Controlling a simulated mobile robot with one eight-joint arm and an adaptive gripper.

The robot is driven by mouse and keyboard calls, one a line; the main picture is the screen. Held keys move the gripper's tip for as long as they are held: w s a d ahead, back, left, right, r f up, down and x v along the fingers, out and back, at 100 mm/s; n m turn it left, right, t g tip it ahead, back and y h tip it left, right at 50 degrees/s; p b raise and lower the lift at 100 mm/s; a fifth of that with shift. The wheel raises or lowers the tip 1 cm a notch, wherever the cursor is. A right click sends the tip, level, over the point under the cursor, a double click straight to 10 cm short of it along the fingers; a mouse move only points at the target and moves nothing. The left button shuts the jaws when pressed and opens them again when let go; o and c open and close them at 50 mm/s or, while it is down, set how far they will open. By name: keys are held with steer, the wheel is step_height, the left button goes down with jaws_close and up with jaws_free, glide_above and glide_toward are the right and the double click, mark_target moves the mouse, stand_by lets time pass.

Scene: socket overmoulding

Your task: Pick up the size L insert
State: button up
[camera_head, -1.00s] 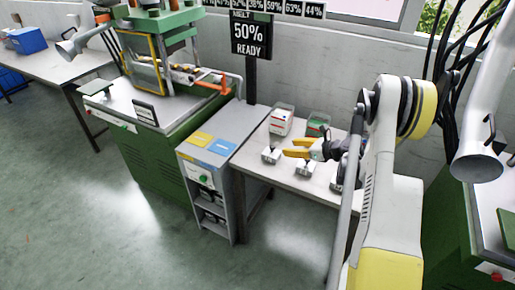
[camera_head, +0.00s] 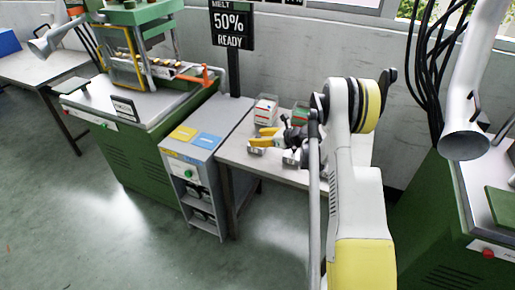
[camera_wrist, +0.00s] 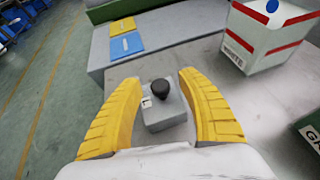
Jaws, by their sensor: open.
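A small grey block with a black round knob on top (camera_wrist: 166,116) stands upright on the table in the wrist view. A small mark on its top is too small to read, so I cannot tell its size letter. My gripper (camera_wrist: 160,80) is open, its two yellow fingers on either side of the block with gaps showing. In the head view my gripper (camera_head: 263,137) is over the leftmost block (camera_head: 257,151). Another similar block (camera_head: 290,158) stands to its right; my arm hides what lies farther right.
A white box with red stripes (camera_wrist: 268,36) stands beyond the block to the right, and a green box (camera_wrist: 309,135) is at the right edge. A grey cabinet with yellow and blue plates (camera_head: 208,141) adjoins the table (camera_head: 237,158) on the left.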

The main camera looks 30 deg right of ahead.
jaws_close()
steer(key=shift+r, duration=0.1)
